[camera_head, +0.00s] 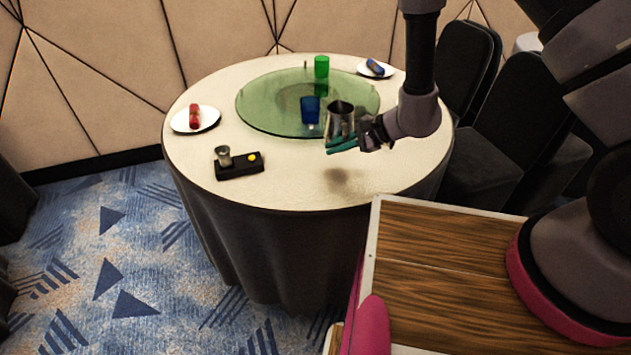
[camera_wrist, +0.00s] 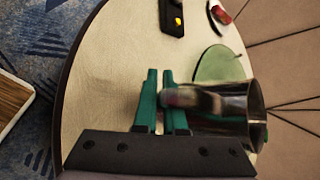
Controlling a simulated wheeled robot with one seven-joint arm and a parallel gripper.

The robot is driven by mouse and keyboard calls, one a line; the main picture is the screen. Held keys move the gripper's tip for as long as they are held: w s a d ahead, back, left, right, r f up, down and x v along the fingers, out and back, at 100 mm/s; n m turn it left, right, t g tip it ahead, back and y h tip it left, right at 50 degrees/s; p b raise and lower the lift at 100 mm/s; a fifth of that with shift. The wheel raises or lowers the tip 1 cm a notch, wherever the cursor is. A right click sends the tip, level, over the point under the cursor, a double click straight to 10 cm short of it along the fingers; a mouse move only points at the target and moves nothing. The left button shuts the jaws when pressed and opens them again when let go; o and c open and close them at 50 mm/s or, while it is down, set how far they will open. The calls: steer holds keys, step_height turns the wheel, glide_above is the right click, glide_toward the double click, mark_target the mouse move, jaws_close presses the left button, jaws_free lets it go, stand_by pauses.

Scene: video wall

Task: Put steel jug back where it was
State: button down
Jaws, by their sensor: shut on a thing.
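The steel jug (camera_head: 340,117) is held in the air above the right front part of the round table (camera_head: 290,190). A soft shadow lies on the cloth below it. My gripper (camera_head: 343,144) has teal fingers and is shut on the jug at its side. In the wrist view the jug (camera_wrist: 240,108) lies to the right of my gripper (camera_wrist: 162,90), with what looks like its handle between the teal fingers. The jug's base does not show clearly in the wrist view.
A green glass turntable (camera_head: 265,98) bears a blue glass (camera_head: 310,110) and a green glass (camera_head: 321,67). A black box (camera_head: 238,170) with a yellow button stands at the front left. Plates hold a red item (camera_head: 194,116) and a blue item (camera_head: 375,66). The front right cloth is clear.

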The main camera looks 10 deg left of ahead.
steer(key=n+g, duration=0.2)
glide_above(316, 198)
steer(key=f, duration=0.2)
step_height(316, 198, down, 4)
steer(key=shift+f, duration=0.25)
steer(key=shift+a+f, duration=0.1)
steer(key=shift+f, duration=2.15)
steer(key=c, duration=1)
jaws_free()
steer(key=v, duration=1.2)
